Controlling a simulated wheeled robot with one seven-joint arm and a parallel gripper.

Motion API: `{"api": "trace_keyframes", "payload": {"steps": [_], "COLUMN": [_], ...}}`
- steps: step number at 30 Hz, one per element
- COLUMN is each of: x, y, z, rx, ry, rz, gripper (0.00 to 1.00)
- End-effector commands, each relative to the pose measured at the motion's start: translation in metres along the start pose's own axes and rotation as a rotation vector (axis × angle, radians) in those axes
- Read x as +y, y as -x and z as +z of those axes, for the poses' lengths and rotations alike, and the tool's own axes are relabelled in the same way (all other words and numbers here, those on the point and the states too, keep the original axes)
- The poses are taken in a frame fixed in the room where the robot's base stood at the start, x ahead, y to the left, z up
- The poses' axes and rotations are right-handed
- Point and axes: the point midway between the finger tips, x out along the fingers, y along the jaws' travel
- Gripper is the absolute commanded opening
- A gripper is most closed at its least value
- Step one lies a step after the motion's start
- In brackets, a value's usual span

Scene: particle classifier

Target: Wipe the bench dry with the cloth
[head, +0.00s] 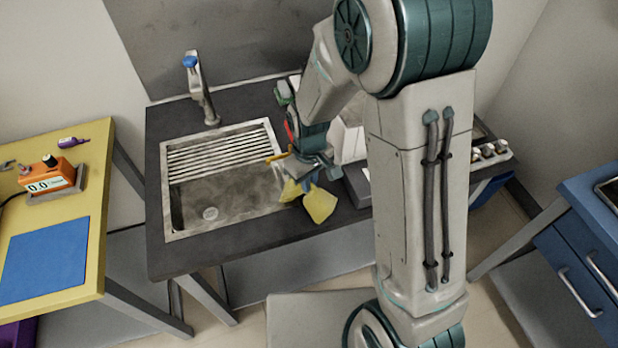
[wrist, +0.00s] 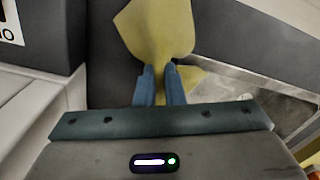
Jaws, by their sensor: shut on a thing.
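The yellow cloth (head: 319,204) hangs from my gripper (head: 303,180) in the head view, beside the right edge of the sink. In the wrist view the cloth (wrist: 158,30) spreads out beyond the blue fingertips of my gripper (wrist: 160,72), which are shut on it. The dark bench (head: 260,237) surrounds the sink. I cannot tell whether the cloth touches the bench top. No water shows clearly on the bench, and my arm hides much of its right part.
A metal sink (head: 210,213) with a ribbed rack and a blue-topped tap (head: 203,90) is set in the bench. A yellow table (head: 30,230) with an orange scale (head: 50,173) stands left. A blue cabinet (head: 580,240) stands right. The bench's front strip is clear.

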Motion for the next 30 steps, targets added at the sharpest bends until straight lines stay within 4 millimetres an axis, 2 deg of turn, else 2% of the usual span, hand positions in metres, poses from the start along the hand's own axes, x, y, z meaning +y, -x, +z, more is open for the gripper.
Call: {"api": "trace_keyframes", "payload": {"steps": [1,4,13,14,15,20,30], "x": [0.000,-0.001,0.000,0.000,0.000,0.000,0.000], "y": [-0.012,-0.022,-0.022,-0.022,-0.022,-0.022,-0.023], "z": [0.000,0.000,0.000,0.000,0.000,0.000,0.000], "rx": [-0.001,0.000,0.000,0.000,0.000,0.000,0.000], "ry": [0.000,0.001,0.001,0.001,0.001,0.001,0.001], "rz": [0.000,0.000,0.000,0.000,0.000,0.000,0.000], "gripper": [0.00,0.00,0.00,0.17,0.28,0.73,0.73]}}
